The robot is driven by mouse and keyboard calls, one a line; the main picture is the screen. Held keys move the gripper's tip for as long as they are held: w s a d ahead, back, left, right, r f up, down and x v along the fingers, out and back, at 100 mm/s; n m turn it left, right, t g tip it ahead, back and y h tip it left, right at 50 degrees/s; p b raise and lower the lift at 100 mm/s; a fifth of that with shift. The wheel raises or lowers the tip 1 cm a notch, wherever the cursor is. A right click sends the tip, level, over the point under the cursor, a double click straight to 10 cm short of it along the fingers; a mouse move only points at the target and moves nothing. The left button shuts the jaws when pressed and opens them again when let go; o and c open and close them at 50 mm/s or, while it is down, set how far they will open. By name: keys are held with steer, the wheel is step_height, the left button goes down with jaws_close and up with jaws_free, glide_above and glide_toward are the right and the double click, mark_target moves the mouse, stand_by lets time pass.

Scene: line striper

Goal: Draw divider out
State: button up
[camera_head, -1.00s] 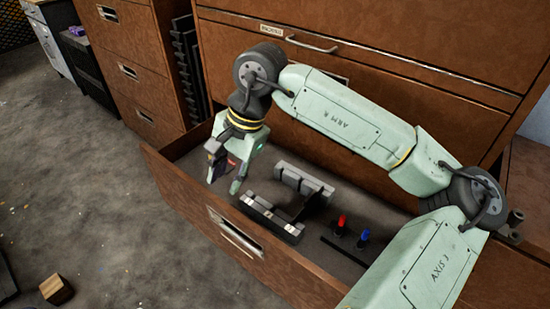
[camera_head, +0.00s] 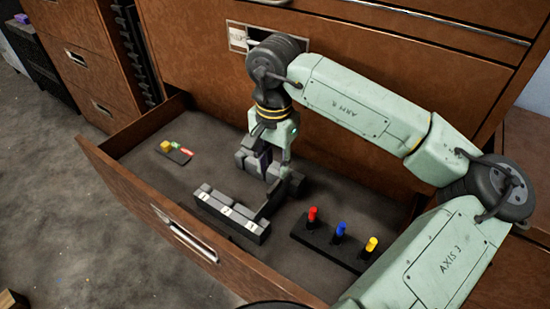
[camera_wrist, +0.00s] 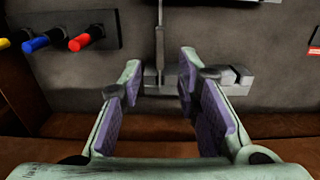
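The divider looks like a thin dark plate (camera_head: 266,209) that runs between a front slotted rail (camera_head: 230,212) with pale labels and a rear grey rail (camera_head: 246,163) in the open drawer. In the wrist view the plate (camera_wrist: 160,45) shows edge-on, in line with the gap between my fingers. My gripper (camera_head: 272,178) is low over the rear rail, and hides part of it and the plate's far end. In the wrist view its purple-padded fingers (camera_wrist: 163,105) are apart. Whether they reach down beside the plate, or touch it, I cannot tell.
A dark strip with red, blue and yellow pegs (camera_head: 340,229) lies to the right in the drawer. A small dark plate with yellow, green and red pieces (camera_head: 176,153) lies to the left. The drawer's front wall (camera_head: 150,205) and the cabinet face (camera_head: 200,50) bound the space.

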mark_target(274, 186)
steer(key=shift+f+b, duration=2.85)
steer(key=shift+f, duration=0.85)
steer(key=shift+b, duration=0.3)
jaws_close()
